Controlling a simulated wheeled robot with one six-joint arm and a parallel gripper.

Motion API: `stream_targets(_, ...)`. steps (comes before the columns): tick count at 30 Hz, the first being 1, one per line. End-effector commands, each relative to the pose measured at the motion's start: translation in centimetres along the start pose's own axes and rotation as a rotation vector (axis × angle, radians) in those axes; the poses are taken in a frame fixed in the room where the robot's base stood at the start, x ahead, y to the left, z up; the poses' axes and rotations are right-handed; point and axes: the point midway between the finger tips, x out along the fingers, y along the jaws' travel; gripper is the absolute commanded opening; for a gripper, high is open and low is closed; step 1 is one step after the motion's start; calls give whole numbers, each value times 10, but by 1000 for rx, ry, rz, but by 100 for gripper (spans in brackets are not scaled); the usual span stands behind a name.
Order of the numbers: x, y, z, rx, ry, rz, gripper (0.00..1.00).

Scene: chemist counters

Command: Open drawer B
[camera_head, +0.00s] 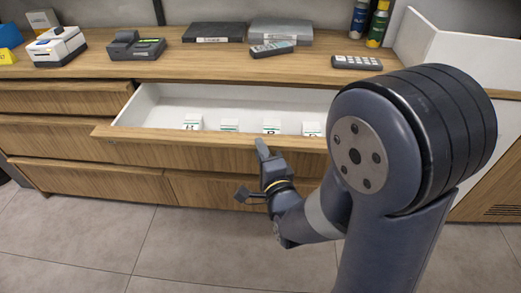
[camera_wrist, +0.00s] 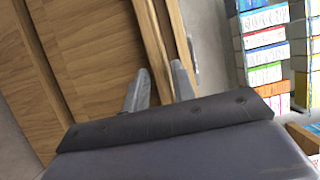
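A wide wooden drawer (camera_head: 205,147) with a white inside stands pulled out from the upper row of the counter in the head view. No letter shows on its front, so I cannot tell from a label whether it is drawer B. My gripper (camera_head: 262,149) is at the top edge of the drawer front, right of its middle. In the wrist view, the two fingers of my gripper (camera_wrist: 161,84) stand on either side of the drawer front's edge (camera_wrist: 152,35), with little gap seen. The fingertips' contact is partly hidden.
Several small white labelled boxes (camera_head: 271,127) stand inside the drawer. The countertop (camera_head: 205,66) holds a printer (camera_head: 58,47), a card terminal (camera_head: 136,46) and remotes. Closed drawers (camera_head: 95,181) lie below. Shelves of boxes (camera_wrist: 264,45) show at right in the wrist view. The tiled floor (camera_head: 120,240) in front is clear.

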Motion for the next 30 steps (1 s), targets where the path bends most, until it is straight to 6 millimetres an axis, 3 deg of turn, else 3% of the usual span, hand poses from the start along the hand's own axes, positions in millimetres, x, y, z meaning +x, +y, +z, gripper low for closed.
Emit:
stream_targets(9,-50,1,0,0,-2,1,25)
stream_targets(13,-63,1,0,0,0,0,25)
stream_targets(25,-67,0,0,0,0,1,25)
stream_targets(30,-55,0,0,0,2,1,25)
